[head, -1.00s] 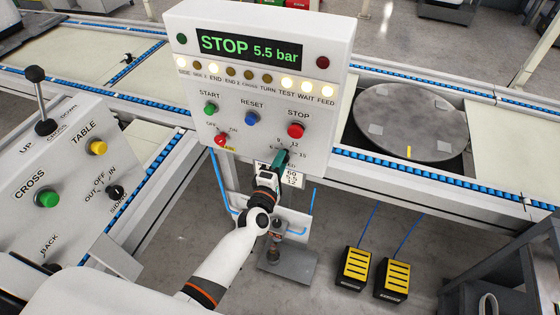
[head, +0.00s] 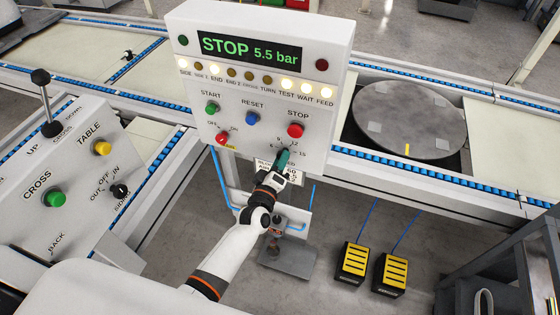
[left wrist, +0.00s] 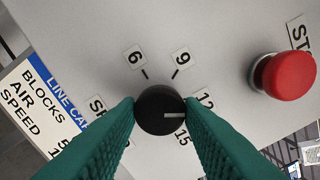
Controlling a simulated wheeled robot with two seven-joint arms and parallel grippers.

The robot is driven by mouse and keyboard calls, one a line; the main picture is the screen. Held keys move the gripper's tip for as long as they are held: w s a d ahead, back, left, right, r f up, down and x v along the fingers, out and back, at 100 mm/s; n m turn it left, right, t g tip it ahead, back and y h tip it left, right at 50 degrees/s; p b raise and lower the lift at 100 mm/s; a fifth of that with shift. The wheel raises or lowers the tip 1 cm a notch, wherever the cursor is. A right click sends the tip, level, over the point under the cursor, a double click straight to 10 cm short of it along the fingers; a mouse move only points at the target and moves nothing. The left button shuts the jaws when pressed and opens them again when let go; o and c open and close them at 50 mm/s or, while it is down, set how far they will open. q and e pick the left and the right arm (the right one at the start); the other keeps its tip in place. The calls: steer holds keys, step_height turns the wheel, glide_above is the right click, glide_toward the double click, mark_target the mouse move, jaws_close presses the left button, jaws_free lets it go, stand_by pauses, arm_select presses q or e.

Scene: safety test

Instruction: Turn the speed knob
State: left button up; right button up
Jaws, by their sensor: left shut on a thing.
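The speed knob (left wrist: 158,108) is a round black knob with a white pointer line, set low on the white control panel (head: 225,160). In the left wrist view its pointer faces right, roughly between the partly covered 12 and 15 marks. My left gripper (left wrist: 161,112) has green fingers on both sides of the knob, shut on it. In the head view the left gripper (head: 283,160) covers the knob, below the red stop button (head: 296,130). My right gripper is not in view.
The panel display (head: 250,49) reads STOP 5.5 bar. A label card (left wrist: 45,100) hangs beside the knob. A second panel (head: 60,180) with a lever stands at left. A round turntable (head: 408,118) and conveyors lie behind; two yellow pedals (head: 355,260) are on the floor.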

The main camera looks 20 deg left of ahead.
arm_select(q)
steer(key=shift+f, duration=0.1)
stand_by(0.3)
steer(key=o, duration=1)
steer(key=s+b, duration=0.1)
steer(key=s, duration=1.1)
steer(key=shift+a, duration=0.2)
